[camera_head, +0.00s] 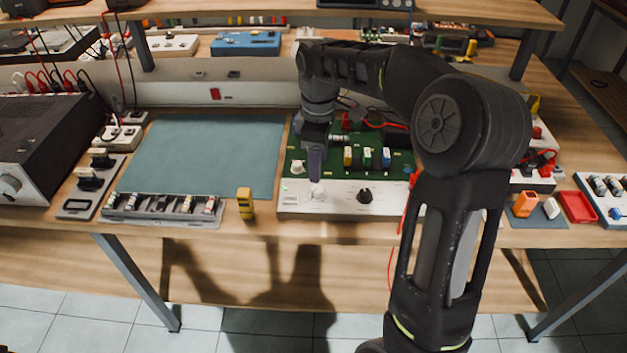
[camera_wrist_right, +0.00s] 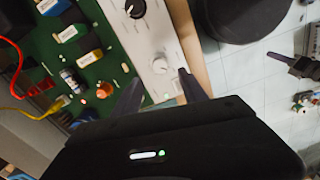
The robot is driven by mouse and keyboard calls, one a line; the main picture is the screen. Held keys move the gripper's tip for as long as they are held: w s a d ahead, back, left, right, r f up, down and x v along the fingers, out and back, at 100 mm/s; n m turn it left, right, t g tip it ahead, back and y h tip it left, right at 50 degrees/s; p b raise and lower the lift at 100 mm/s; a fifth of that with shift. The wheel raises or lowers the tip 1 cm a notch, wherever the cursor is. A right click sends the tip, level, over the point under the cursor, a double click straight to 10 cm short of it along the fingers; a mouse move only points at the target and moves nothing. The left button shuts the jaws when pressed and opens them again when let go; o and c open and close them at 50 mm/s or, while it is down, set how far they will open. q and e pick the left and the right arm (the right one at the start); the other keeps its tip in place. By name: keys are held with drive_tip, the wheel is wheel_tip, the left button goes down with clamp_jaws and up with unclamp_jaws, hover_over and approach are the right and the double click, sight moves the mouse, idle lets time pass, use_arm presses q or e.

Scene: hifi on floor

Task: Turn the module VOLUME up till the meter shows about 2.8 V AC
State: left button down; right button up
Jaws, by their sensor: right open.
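The module is a green circuit board (camera_head: 296,158) with a white front panel (camera_head: 336,207). The panel carries a light knob (camera_head: 317,190) and a larger black knob (camera_head: 365,195); I cannot read which is VOLUME. My right gripper (camera_head: 315,177) points down at the light knob. In the right wrist view, its two fingers (camera_wrist_right: 160,92) are spread and empty, with the light knob (camera_wrist_right: 160,64) just beyond their tips. The black knob (camera_wrist_right: 135,8) is clear of them. No meter reading is legible. My left gripper is not in view.
A yellow handheld device (camera_head: 245,203) stands left of the panel. A teal mat (camera_head: 205,150) lies clear. A dark rack of parts (camera_head: 163,209) sits at the bench's front edge. Red cables run behind the board, and a red tray (camera_head: 577,206) is at the right.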

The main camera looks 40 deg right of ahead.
sight(318, 188)
drive_tip(key=shift+w+f, duration=0.1)
drive_tip(key=shift+f, duration=0.4)
wheel_tip(318, 188, down, 7)
drive_tip(key=shift+p, duration=0.3)
clamp_jaws()
idle(0.3)
